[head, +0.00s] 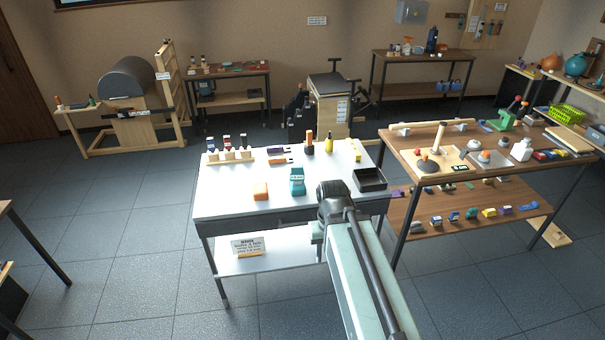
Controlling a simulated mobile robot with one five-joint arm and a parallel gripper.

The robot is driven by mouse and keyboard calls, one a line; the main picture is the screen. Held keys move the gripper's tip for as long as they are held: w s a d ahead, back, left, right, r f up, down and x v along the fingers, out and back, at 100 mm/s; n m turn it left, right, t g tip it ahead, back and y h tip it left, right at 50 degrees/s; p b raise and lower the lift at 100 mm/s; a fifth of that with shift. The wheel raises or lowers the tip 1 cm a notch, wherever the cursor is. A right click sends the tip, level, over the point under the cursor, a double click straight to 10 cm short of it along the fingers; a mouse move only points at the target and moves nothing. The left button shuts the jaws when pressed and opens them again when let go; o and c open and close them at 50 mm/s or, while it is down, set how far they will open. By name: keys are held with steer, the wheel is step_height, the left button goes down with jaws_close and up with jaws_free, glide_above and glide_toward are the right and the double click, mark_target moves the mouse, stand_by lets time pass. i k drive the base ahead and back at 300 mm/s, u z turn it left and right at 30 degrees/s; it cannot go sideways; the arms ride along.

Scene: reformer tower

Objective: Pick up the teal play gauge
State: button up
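A teal block-like thing with a pale marked face, which looks like the teal play gauge (297,181), stands upright near the front middle of the white table (225,203). Nothing touches it. My arm reaches up from the bottom of the view, and its dark joint is just right of the gauge in the picture. My gripper's fingers do not show; they are hidden behind or below the arm.
An orange block (261,190) lies left of the gauge, and a black open tray (370,180) lies right. Behind are a wooden rack of bottles (229,155), a yellow bottle (329,144) and dark tools. A crowded wooden table (400,150) stands close on the right.

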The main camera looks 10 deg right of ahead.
mark_target(297, 172)
steer(key=i, duration=0.85)
steer(key=u, duration=0.05)
